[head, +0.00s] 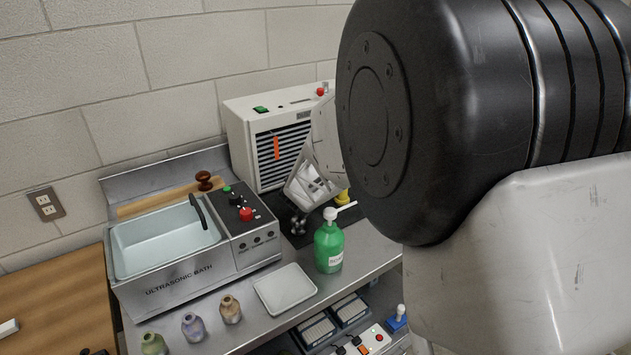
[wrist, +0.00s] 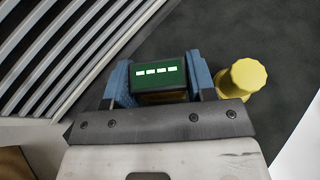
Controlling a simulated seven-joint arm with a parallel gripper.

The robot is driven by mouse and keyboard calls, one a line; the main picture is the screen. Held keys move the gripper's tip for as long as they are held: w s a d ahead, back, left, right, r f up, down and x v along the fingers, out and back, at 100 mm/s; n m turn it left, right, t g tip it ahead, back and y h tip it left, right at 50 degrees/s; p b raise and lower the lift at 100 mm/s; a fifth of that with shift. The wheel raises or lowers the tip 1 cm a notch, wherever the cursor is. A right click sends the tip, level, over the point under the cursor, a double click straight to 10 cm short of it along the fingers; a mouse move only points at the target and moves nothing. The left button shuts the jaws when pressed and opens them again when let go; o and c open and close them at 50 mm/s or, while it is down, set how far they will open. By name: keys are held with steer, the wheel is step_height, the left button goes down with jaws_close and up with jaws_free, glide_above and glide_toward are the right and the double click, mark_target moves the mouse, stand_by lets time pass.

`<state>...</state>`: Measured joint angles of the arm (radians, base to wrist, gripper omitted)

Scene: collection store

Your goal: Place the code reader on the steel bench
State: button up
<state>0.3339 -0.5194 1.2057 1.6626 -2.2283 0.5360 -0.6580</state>
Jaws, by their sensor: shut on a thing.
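My gripper (wrist: 159,82) is shut on a small dark block with a green display and white dashes, which looks like the code reader (wrist: 172,72). The blue fingers are on either side of it in the wrist view. In the head view my gripper (head: 312,188) is over the dark mat in front of the louvred unit; the held reader cannot be made out there. Whether the reader touches the mat is unclear. The steel bench (head: 352,262) is the grey metal top carrying the ultrasonic bath, bottle and tray.
A yellow ribbed object (wrist: 243,76) stands close right of the fingers. The louvred white unit (head: 245,150) is behind. The green pump bottle (head: 328,250), white tray (head: 285,289), ultrasonic bath (head: 180,275) and small jars (head: 231,310) occupy the bench. Some bare steel shows right of the bottle.

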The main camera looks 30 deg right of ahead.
steer(key=shift+f, duration=0.15)
steer(key=o, duration=1)
steer(key=shift+r, duration=0.2)
steer(key=v, duration=1.2)
steer(key=shift+o, duration=0.4)
